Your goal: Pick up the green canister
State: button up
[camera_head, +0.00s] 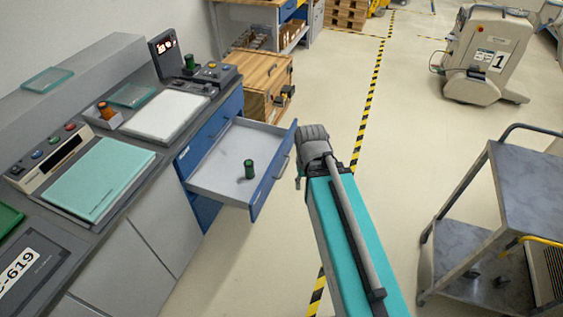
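A small dark green canister (249,169) stands upright in the open drawer (215,180) of the blue cabinet, toward the drawer's front right. The drawer is otherwise empty. A second small green cylinder (190,62) stands on the control console at the back, beside a red-lit display. My teal and grey arm reaches up from the bottom right, and its far joint is just right of the drawer front. My gripper cannot be made out; it seems hidden beyond the arm.
The console desk (160,147) along the left holds pale panels and an orange-brown cylinder (105,110) in a small box. A wooden crate (258,75) stands behind the drawer. A grey cart (520,185) is at right. Floor between drawer and cart is mostly clear.

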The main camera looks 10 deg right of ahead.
aim_at(248, 164)
jog(key=k, duration=0.65)
jog(key=u, duration=0.35)
jog(key=i, duration=1.2)
jog(key=u, duration=0.4)
